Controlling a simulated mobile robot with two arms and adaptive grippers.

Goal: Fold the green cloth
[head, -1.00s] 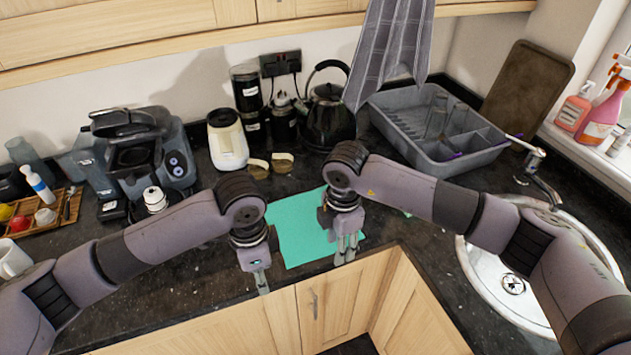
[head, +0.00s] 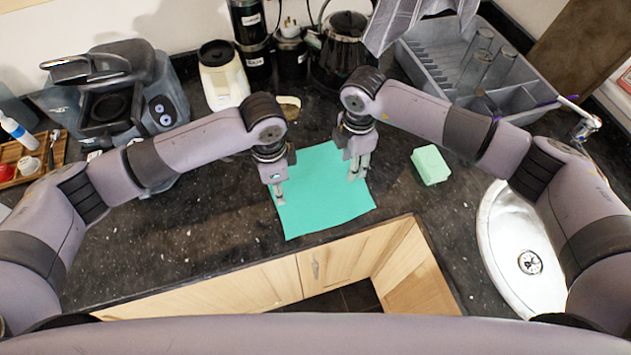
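The green cloth (head: 325,208) lies spread flat on the dark counter near its front edge, in the middle of the head view. My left gripper (head: 279,197) points down at the cloth's left edge. Its fingers look close together or edge-on, so I cannot tell how far apart they are. My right gripper (head: 356,174) points down over the cloth's upper right part, its two fingers apart with nothing seen between them. I cannot tell whether either gripper touches the cloth. The grippers hide small parts of its left and upper right edges.
A green sponge-like block (head: 430,165) lies right of the cloth. The sink (head: 510,240) is at the right, a grey dish rack (head: 480,75) behind it. A kettle (head: 343,50), a cream jug (head: 222,75) and a coffee machine (head: 125,95) stand behind. The counter left of the cloth is clear.

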